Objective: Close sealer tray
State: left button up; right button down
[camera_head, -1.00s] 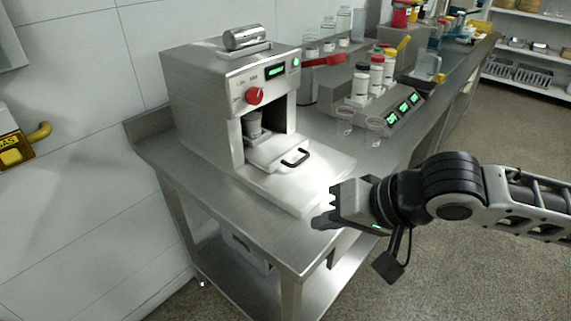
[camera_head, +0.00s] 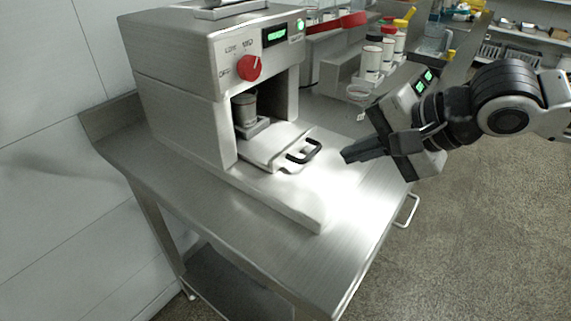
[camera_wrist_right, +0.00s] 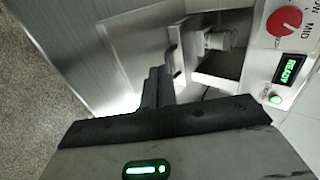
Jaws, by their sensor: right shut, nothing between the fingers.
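The sealer (camera_head: 205,90) is a grey metal box with a red knob and a lit green display. Its tray (camera_head: 272,148) sticks out of the front opening, with a black handle (camera_head: 304,152) at its outer end. A grey cup (camera_head: 245,108) stands at the tray's inner end, inside the opening. My right gripper (camera_head: 346,156) is shut and empty, just right of the handle, pointing left toward it with a small gap. In the right wrist view the fingers (camera_wrist_right: 158,88) point toward the opening, and the cup shows there (camera_wrist_right: 216,40). My left gripper is not in view.
The sealer stands on a steel table (camera_head: 300,260), which has bare room in front and a side rail at its right edge. Capped bottles (camera_head: 372,58) and a red-handled device (camera_head: 340,22) stand behind.

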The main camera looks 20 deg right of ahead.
jog(key=b+x, duration=0.1)
jog(key=x, duration=0.9)
jog(key=w, duration=0.1)
jog(key=w+a, duration=0.1)
jog(key=w, duration=0.1)
jog(key=shift+a+f, duration=0.15)
jog(key=shift+a, duration=0.15)
jog(key=shift+w+a, duration=0.25)
jog(key=shift+w, duration=0.2)
